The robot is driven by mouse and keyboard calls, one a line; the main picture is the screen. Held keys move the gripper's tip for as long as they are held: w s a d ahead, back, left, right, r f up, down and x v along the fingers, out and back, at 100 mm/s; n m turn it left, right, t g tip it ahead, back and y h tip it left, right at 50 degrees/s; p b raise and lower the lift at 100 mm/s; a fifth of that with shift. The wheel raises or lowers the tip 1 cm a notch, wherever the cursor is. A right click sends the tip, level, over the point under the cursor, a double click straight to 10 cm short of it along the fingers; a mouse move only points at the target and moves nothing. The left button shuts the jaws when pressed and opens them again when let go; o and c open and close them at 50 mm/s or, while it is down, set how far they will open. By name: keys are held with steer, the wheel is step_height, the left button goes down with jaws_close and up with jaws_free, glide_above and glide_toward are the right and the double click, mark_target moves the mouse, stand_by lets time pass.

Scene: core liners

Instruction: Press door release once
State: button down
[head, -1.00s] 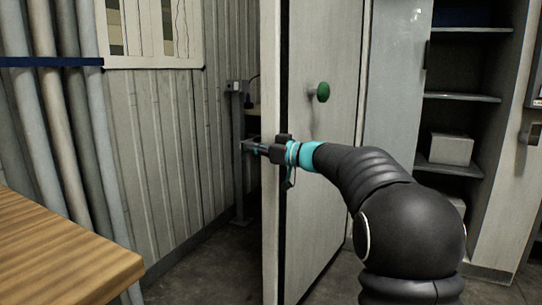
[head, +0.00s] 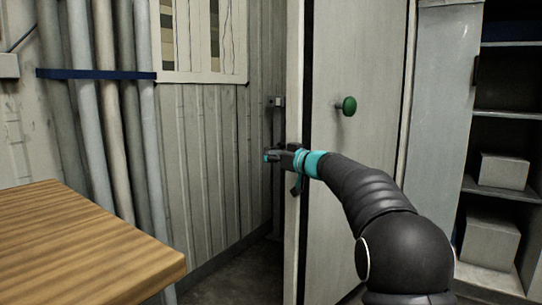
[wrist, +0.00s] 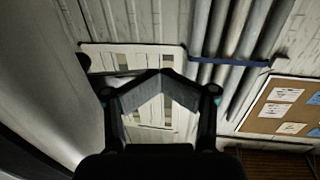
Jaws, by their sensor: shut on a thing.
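A green round knob (head: 348,106) stands out from the pale door (head: 345,190) in the head view. A small grey box (head: 276,102) sits on a post behind the door's edge; I cannot tell which of the two, if either, is the door release. My gripper (head: 268,156) is left of the door's near edge, below and left of the knob and apart from it. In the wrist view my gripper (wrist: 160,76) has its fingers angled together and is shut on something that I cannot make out. No knob or box shows in that view.
A wooden table (head: 85,245) fills the lower left. Grey pipes (head: 118,150) with a blue band run up the ribbed wall. Shelves with pale boxes (head: 503,170) stand at the right. In the wrist view a cork board (wrist: 280,112) hangs at the right.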

steer(key=s+a+b+v, duration=0.1)
steer(key=v, duration=1.2)
steer(key=s+f+m+g+h+p, duration=0.1)
steer(key=s+f+m+g+h, duration=0.15)
steer(key=s+f+m, duration=0.5)
steer(key=s+f+m+g+h, duration=0.2)
steer(key=s+f+g, duration=0.2)
steer(key=f, duration=0.6)
steer(key=s+d+f+g+h+p, duration=0.1)
steer(key=s+f+g+h+p, duration=0.15)
steer(key=s, duration=0.95)
steer(key=s+d+f+g+h+p, duration=0.1)
steer(key=s+h+p, duration=0.25)
steer(key=s, duration=0.85)
steer(key=s+r+n+t+h+p, duration=0.1)
steer(key=s+r+t+p, duration=0.1)
steer(key=s+r, duration=0.3)
steer(key=s+a+p, duration=0.1)
steer(key=s, duration=0.1)
steer(key=shift+s, duration=0.35)
steer(key=shift+d, duration=0.15)
